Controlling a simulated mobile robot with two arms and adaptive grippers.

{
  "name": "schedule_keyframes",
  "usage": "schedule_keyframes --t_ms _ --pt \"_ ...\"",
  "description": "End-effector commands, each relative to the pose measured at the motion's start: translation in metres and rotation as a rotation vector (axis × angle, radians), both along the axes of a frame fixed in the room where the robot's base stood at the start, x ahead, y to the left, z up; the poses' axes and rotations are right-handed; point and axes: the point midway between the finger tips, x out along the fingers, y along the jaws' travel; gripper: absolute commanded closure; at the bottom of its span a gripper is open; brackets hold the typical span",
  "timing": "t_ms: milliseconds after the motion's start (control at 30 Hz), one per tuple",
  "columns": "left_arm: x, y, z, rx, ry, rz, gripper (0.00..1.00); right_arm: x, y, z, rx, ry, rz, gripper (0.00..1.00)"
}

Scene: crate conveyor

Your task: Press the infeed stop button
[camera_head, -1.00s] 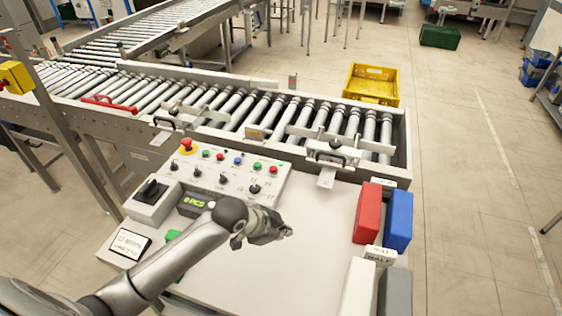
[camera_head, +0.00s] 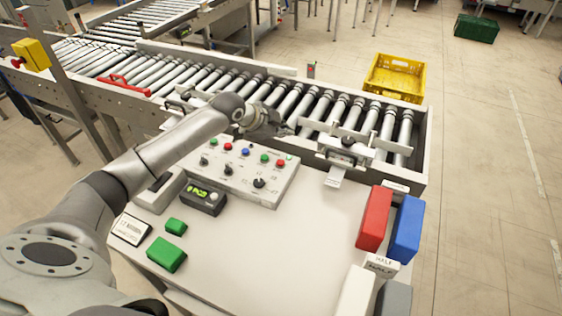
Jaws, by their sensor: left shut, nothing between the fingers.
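The control panel (camera_head: 225,178) stands on the white desk behind a small display box. Its back row has small green, red (camera_head: 228,147), blue (camera_head: 246,152), green (camera_head: 265,157) and red (camera_head: 281,162) buttons. The labels are too small to read, so I cannot tell which is infeed stop. The red mushroom button at the panel's left end is hidden behind my left arm. My left gripper (camera_head: 284,129) is shut and empty, above the panel's back edge near the conveyor rail, pointing right and apart from the buttons. My right gripper is not in view.
The roller conveyor (camera_head: 420,150) runs behind the desk, with a yellow crate (camera_head: 395,78) beyond. Red (camera_head: 374,218) and blue (camera_head: 406,230) blocks stand at the desk's right. Green blocks (camera_head: 167,255) lie at left. The desk's middle is clear.

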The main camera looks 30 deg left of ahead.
Motion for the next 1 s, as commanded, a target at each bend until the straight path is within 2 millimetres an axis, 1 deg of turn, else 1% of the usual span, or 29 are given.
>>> schedule_keyframes --t_ms 167,267,700,833,1000 --pt "0.000 0.000 -0.008 0.000 0.001 -0.001 1.00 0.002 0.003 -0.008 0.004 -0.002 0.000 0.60" --pt "0.000 0.000 -0.017 0.000 0.001 -0.001 1.00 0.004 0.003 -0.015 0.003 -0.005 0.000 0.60" --pt "-0.001 0.000 -0.069 0.000 0.000 0.000 1.00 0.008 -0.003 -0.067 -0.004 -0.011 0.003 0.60" --pt "0.000 0.000 -0.081 0.000 0.001 0.001 1.00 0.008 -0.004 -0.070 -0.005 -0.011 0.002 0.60" --pt "0.000 0.000 -0.088 0.000 0.000 0.000 1.00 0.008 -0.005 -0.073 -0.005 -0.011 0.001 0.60"
